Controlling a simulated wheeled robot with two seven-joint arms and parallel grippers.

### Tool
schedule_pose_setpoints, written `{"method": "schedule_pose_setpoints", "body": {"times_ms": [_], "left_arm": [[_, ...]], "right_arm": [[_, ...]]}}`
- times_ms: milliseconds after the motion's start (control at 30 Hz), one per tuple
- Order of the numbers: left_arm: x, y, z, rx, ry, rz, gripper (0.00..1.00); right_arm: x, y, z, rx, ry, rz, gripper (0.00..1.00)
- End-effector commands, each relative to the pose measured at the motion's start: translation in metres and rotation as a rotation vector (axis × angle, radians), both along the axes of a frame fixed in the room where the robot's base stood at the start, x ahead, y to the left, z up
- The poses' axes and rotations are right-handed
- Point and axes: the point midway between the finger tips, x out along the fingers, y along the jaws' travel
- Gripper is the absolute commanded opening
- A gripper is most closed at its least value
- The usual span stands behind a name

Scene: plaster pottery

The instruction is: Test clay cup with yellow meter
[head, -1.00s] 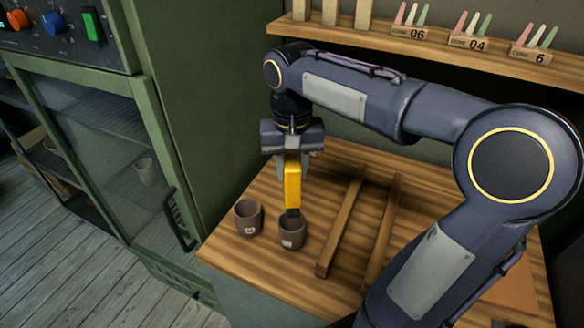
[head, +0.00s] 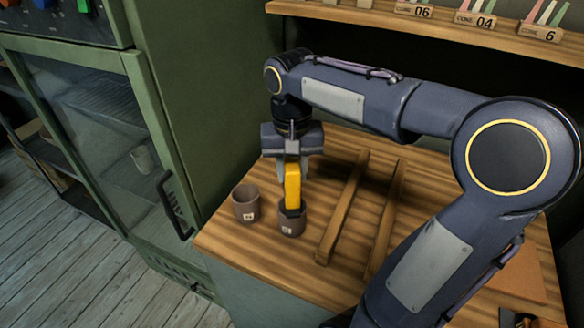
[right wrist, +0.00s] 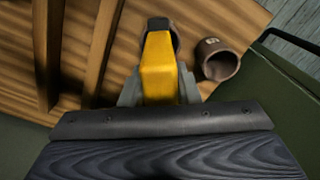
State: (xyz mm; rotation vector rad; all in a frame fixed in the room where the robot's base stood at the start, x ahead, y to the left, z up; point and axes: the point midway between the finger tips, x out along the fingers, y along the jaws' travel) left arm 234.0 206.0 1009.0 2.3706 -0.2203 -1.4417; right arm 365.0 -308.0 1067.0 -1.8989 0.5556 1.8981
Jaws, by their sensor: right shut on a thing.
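The yellow meter (head: 292,186) is upright in my right gripper (head: 293,165), which is shut on it. The meter's dark lower end is at the mouth of a brown clay cup (head: 291,226) with a small pale label; how deep it reaches is hidden. A second brown clay cup (head: 245,204), also labelled, stands just to the left. In the right wrist view, the meter (right wrist: 159,70) covers most of the cup below it, and the other cup (right wrist: 218,60) shows at its right. My left gripper is not in view.
The cups stand on a wooden worktop (head: 235,249) near its left edge. Two wooden bars (head: 343,208) lie right of them. A green cabinet (head: 190,100) with a glass door stands at left. A shelf (head: 430,30) with labelled cone stands runs along the back.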

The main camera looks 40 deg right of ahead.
Motion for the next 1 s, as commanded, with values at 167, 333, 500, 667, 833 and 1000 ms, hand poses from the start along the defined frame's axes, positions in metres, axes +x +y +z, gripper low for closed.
{"method": "schedule_pose_setpoints", "body": {"times_ms": [167,333,500,667,833,1000], "left_arm": [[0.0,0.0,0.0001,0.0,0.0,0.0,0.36],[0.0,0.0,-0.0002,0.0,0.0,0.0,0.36],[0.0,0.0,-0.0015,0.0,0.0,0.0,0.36],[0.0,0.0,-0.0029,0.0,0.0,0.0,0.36],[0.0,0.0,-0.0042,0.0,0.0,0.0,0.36],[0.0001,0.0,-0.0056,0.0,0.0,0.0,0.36]], "right_arm": [[0.0001,0.0,0.0004,-0.001,-0.001,0.0,0.11],[0.0001,0.0,0.0,-0.001,-0.001,0.0,0.11],[0.0001,-0.0001,-0.0017,-0.001,-0.001,0.0,0.11],[0.0001,-0.0001,-0.0038,-0.001,-0.001,0.0,0.11],[0.0001,0.0,-0.0058,-0.001,-0.001,0.0,0.11],[0.0001,0.0,-0.0079,-0.001,-0.001,0.0,0.11]]}}
